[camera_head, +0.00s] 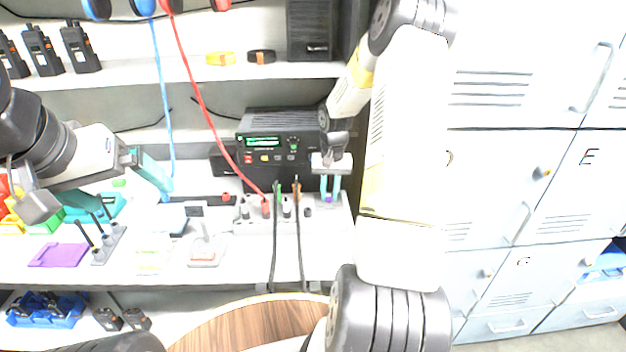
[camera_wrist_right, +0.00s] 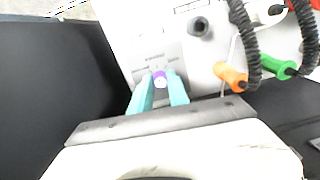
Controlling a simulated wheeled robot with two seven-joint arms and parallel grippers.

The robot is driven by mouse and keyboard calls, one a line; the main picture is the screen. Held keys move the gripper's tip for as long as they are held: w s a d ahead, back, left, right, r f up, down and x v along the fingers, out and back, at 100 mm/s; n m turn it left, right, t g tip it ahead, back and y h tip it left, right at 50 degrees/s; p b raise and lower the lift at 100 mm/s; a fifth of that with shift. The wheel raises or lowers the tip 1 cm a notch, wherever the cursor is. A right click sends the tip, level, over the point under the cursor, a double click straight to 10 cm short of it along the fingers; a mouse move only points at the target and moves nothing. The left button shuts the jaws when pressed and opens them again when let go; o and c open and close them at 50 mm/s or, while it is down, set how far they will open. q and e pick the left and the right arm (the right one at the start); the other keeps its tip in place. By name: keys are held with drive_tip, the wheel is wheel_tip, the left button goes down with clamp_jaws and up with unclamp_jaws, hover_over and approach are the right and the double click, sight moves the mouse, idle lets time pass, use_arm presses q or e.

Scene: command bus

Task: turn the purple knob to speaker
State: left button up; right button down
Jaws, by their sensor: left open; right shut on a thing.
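The purple knob (camera_wrist_right: 159,77) sits on a light grey panel with small printed marks, seen in the right wrist view; the marks are too small to read. My right gripper (camera_wrist_right: 160,92) is shut on the knob, with one teal fingertip on each side of it. In the head view my right gripper (camera_head: 330,196) reaches down to the right end of the white panel box (camera_head: 250,225), and only a speck of purple shows between its fingers. My left gripper (camera_head: 166,190) is open and empty above the left part of the desk.
Several plugs with cords stand in the panel, including an orange plug (camera_wrist_right: 232,76) and a green plug (camera_wrist_right: 277,69) close to my right gripper. A black radio (camera_head: 270,145) stands behind the panel. White lockers (camera_head: 500,200) fill the right side. A purple tray (camera_head: 60,255) lies at the desk's left.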

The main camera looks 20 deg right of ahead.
sight(330, 195)
drive_tip(key=n, duration=0.4)
drive_tip(key=shift+n, duration=1.6)
drive_tip(key=c, duration=1.3)
unclamp_jaws()
drive_tip(key=shift+o, duration=0.2)
wheel_tip(330, 195, up, 8)
drive_tip(key=shift+d+f, duration=0.1)
drive_tip(key=shift+d, duration=0.05)
